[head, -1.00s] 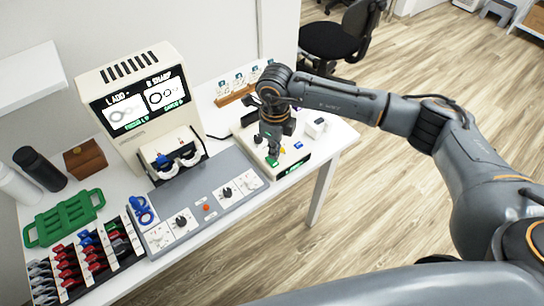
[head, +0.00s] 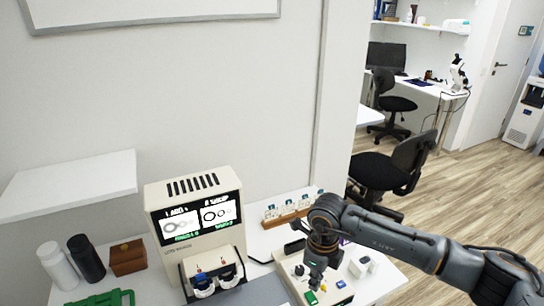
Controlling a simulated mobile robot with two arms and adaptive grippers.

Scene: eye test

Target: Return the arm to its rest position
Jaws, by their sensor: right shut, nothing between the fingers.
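My right arm comes in from the right in the head view. Its gripper (head: 316,281) points down over the white control box (head: 366,291) with coloured buttons on the table's right side. The gripper is shut and empty. Its tips are close above the box; I cannot tell whether they touch it. A yellow button (head: 323,287) and a green button (head: 311,298) show beside the tips. My left gripper is not in view.
The eye-test machine (head: 196,215) with two lit screens stands left of the arm. A wooden rack (head: 286,218) with small cards stands behind the gripper. Two bottles (head: 87,259), a wooden box (head: 127,258) and a green tray (head: 105,299) are at left. A black office chair (head: 385,170) stands beyond.

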